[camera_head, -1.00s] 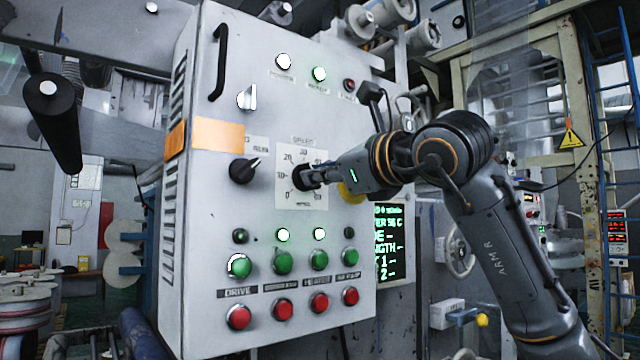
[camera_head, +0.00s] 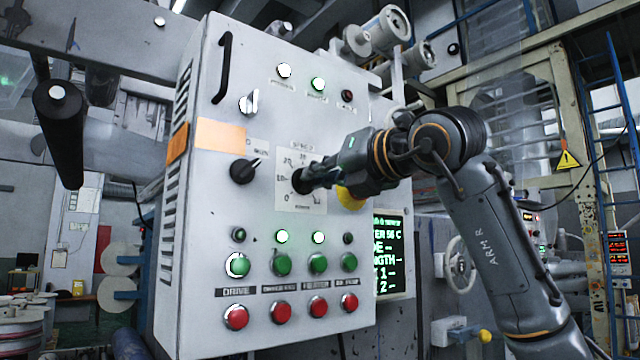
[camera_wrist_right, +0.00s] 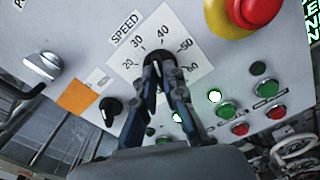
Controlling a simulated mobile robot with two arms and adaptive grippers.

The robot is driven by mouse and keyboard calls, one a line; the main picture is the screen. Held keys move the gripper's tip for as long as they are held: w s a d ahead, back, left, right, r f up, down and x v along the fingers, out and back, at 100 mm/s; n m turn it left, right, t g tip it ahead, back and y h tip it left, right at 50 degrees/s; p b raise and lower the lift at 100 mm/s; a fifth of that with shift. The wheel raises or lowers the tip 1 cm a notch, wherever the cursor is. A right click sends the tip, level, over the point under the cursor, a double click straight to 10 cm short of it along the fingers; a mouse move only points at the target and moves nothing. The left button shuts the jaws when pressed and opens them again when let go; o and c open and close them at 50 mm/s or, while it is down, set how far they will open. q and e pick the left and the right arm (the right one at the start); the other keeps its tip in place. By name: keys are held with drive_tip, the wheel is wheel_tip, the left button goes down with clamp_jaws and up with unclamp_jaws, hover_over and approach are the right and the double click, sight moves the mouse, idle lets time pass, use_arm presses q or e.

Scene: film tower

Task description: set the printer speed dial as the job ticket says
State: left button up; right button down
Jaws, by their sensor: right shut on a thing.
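The speed dial's white scale plate (camera_head: 313,203) is on the front of the grey control cabinet, and it also shows in the wrist view (camera_wrist_right: 176,27). The numerals 20, 30, 40, 50 and 60 are partly readable there. My right gripper (camera_head: 302,181) reaches in from the right and is shut on the black dial knob (camera_head: 296,180). In the wrist view my right gripper (camera_wrist_right: 156,66) has a finger on each side of the knob. The fingers hide most of the knob, so I cannot tell where its pointer stands. My left gripper is out of view. I see no readable job ticket.
A smaller black knob (camera_head: 243,170) sits left of the dial. A yellow-collared red button (camera_wrist_right: 250,12) is close to the dial. Green buttons (camera_head: 282,264) and red buttons (camera_head: 283,312) line the lower panel. A blank orange label (camera_head: 220,136) is above. A green-text display (camera_head: 388,255) stands right.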

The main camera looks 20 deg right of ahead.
drive_tip(key=shift+f+m+b, duration=0.15)
drive_tip(key=shift+m+b, duration=0.45)
drive_tip(key=shift+m, duration=1.3)
drive_tip(key=c, duration=1.4)
unclamp_jaws()
drive_tip(key=v, duration=1.2)
drive_tip(key=shift+w, duration=0.1)
